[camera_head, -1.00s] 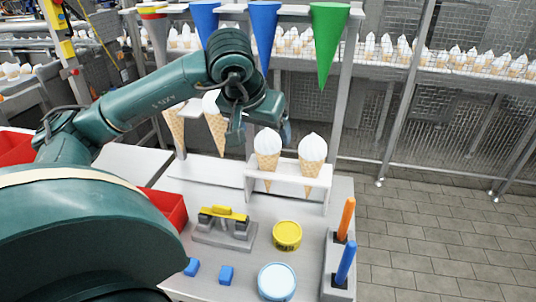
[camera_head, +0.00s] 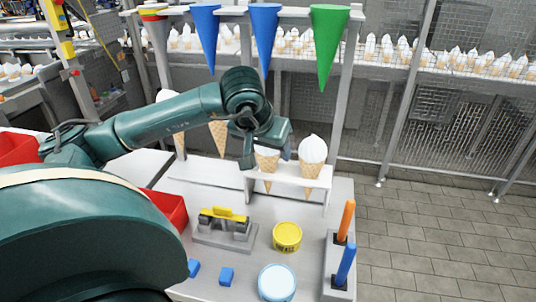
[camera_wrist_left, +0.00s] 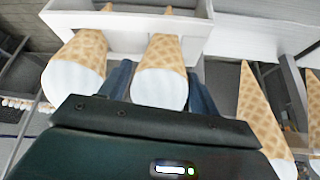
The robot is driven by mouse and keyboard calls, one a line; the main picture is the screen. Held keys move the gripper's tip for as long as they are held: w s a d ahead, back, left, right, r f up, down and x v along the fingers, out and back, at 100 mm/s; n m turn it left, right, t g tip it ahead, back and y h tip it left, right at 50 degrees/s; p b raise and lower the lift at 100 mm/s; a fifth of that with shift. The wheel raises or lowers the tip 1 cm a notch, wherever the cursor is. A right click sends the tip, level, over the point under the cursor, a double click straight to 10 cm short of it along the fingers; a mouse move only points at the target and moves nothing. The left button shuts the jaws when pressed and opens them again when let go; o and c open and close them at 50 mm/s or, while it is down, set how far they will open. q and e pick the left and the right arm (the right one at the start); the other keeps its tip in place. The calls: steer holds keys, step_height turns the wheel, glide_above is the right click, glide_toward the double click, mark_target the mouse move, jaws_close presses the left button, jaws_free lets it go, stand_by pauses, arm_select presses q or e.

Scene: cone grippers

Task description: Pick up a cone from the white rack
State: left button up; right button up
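The white rack (camera_head: 290,168) stands on the table and holds two waffle cones with white tops. The right cone (camera_head: 312,160) is fully clear. The left cone (camera_head: 267,160) has its white top mostly hidden behind my left gripper (camera_head: 267,152). In the left wrist view, that cone (camera_wrist_left: 160,82) sits between the two blue-grey fingers, with its tip still in the rack (camera_wrist_left: 130,25). The fingers stand open at its sides; contact is not clear. The other rack cone (camera_wrist_left: 78,68) is just outside the fingers. My right gripper is not in view.
Another holder with cones (camera_head: 218,138) stands behind my left arm. Blue and green cones (camera_head: 327,45) hang above. Yellow (camera_head: 287,235) and pale blue (camera_head: 277,280) tubs, blue blocks (camera_head: 226,275) and a holder with orange and blue sticks (camera_head: 347,262) occupy the front table.

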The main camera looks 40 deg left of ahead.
arm_select(q)
steer(key=c, duration=0.4)
steer(key=shift+r, duration=0.1)
